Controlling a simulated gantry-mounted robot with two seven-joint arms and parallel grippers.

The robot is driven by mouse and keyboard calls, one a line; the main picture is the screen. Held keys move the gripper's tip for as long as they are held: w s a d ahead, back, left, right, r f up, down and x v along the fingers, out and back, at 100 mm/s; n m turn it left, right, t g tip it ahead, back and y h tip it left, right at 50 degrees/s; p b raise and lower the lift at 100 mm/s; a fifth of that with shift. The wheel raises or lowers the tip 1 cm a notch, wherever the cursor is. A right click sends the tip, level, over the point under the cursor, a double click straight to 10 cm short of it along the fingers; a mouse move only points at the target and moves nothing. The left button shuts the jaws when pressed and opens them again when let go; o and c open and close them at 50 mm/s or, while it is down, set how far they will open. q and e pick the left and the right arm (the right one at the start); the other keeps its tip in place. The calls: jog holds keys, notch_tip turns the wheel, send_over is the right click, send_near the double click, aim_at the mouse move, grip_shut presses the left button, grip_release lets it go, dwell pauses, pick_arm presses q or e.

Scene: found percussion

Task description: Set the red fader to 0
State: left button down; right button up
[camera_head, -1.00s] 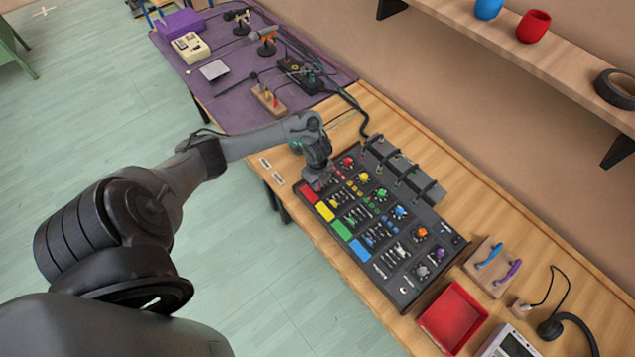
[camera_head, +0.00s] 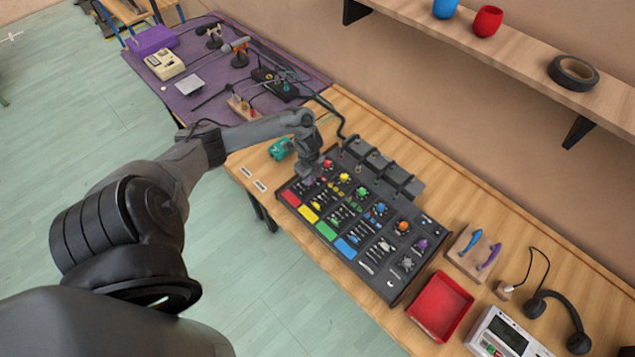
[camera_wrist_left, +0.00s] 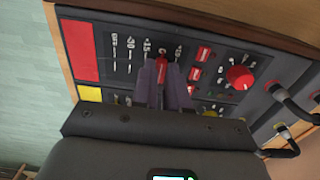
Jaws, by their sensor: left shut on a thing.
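The mixer panel (camera_head: 340,262) lies on the wooden bench, with colored rows of pads, faders, buttons and knobs. My left gripper (camera_head: 309,181) is down at its red row, between the red pad (camera_head: 291,198) and the red knob (camera_head: 326,164). In the left wrist view, the fingers of my left gripper (camera_wrist_left: 164,70) are shut on the red fader (camera_wrist_left: 162,58), whose top shows as a small red piece between them. Scale marks (camera_wrist_left: 130,55) show beside it; the fader's exact reading is hidden by the fingers. My right gripper is not in view.
Red buttons (camera_wrist_left: 203,53) and the red knob (camera_wrist_left: 240,77) sit right of the fingers in the wrist view. Raised dark blocks (camera_head: 380,165) line the panel's back. A red tray (camera_head: 441,306) and headphones (camera_head: 550,305) are on the bench at right.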

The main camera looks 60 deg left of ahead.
pick_arm(q)
jog(key=c, duration=1.1)
grip_release()
jog(key=shift+c, duration=0.2)
jog(key=shift+r, duration=0.5)
notch_tip(320, 180, up, 10)
jog(key=p, duration=0.1)
jog(key=shift+f, duration=0.1)
